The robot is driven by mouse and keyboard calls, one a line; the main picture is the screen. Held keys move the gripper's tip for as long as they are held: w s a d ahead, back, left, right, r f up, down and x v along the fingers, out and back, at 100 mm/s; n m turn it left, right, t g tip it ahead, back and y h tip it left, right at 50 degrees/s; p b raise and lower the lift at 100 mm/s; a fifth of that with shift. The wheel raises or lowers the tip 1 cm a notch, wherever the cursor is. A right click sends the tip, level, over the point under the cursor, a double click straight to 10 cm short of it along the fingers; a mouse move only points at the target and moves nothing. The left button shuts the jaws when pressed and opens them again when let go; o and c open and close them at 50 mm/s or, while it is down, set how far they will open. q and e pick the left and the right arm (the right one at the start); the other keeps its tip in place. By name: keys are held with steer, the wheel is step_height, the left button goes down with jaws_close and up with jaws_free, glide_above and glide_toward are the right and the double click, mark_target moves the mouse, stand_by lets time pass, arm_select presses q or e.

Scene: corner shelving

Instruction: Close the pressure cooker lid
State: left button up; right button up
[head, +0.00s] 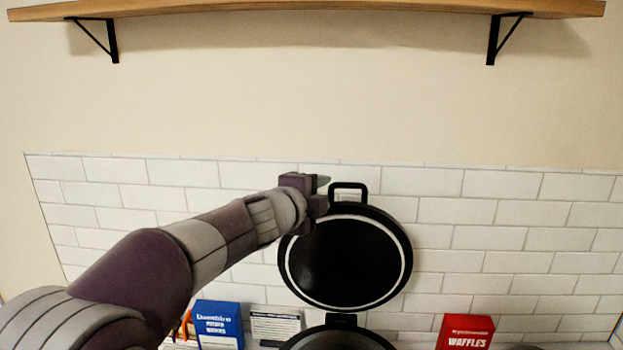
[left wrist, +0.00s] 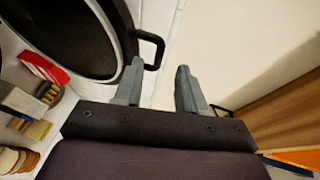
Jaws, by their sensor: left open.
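The pressure cooker lid (head: 345,262) is black with a pale inner ring and stands raised, its inside facing me. A black loop handle (head: 348,187) is at its top. The cooker pot (head: 335,339) shows only its upper part at the bottom edge of the head view. My left gripper (head: 322,190) is at the lid's upper left, close to the handle. In the left wrist view my left gripper (left wrist: 158,82) is open with nothing between its fingers; the lid (left wrist: 75,35) and handle (left wrist: 152,48) lie to the left. Contact with the lid is unclear. My right gripper is not in view.
A blue box (head: 219,325), a pale printed card or box (head: 275,326) and a red waffles box (head: 465,332) stand along the back near the tiled wall (head: 480,220). A wooden shelf (head: 300,9) on black brackets hangs above. The wall between is clear.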

mark_target(346, 187)
arm_select(q)
steer(key=shift+m+h, duration=0.3)
steer(key=shift+m, duration=0.1)
steer(key=p+x, duration=0.1)
steer(key=x, duration=0.4)
steer(key=d+p+x, duration=0.1)
steer(key=p+x, duration=0.1)
steer(key=x, duration=0.3)
steer(key=shift+w+d, duration=0.15)
steer(key=shift+d, duration=0.1)
steer(key=shift+w+d+p, duration=0.1)
steer(key=shift+d+p, duration=0.15)
steer(key=shift+p, duration=0.15)
steer(key=shift+w+f, duration=0.2)
steer(key=shift+w, duration=0.1)
jaws_close()
steer(key=shift+s, duration=0.15)
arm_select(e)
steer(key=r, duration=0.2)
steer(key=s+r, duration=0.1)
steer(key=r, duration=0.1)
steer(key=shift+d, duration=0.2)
